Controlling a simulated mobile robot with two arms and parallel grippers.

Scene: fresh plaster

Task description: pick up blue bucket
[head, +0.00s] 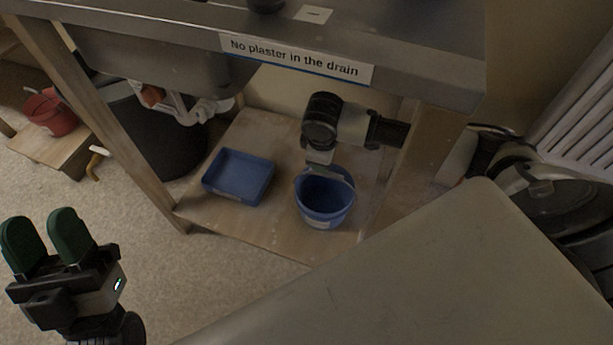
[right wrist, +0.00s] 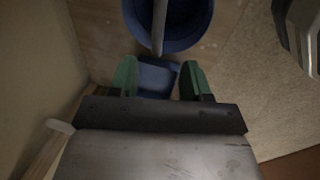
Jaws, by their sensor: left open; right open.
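The blue bucket (head: 326,205) stands upright on the low wooden shelf under the sink, its light handle across its opening. In the right wrist view the bucket (right wrist: 186,38) is at the top centre, with the handle (right wrist: 158,28) running upright across it. My right gripper (head: 319,160) reaches in over the bucket's back rim; its fingers are mostly hidden in the head view. In the right wrist view it is open (right wrist: 160,75), with no object held and the handle ahead between the fingertip lines. My left gripper (head: 44,228) is open and empty at lower left, away from the bucket.
A blue tray (head: 238,178) lies left of the bucket and shows between my fingers in the right wrist view (right wrist: 156,78). The sink counter (head: 440,75) overhangs the shelf (head: 262,222). A wooden leg (head: 110,130), black bin (head: 150,140) and red bucket (head: 50,115) are left.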

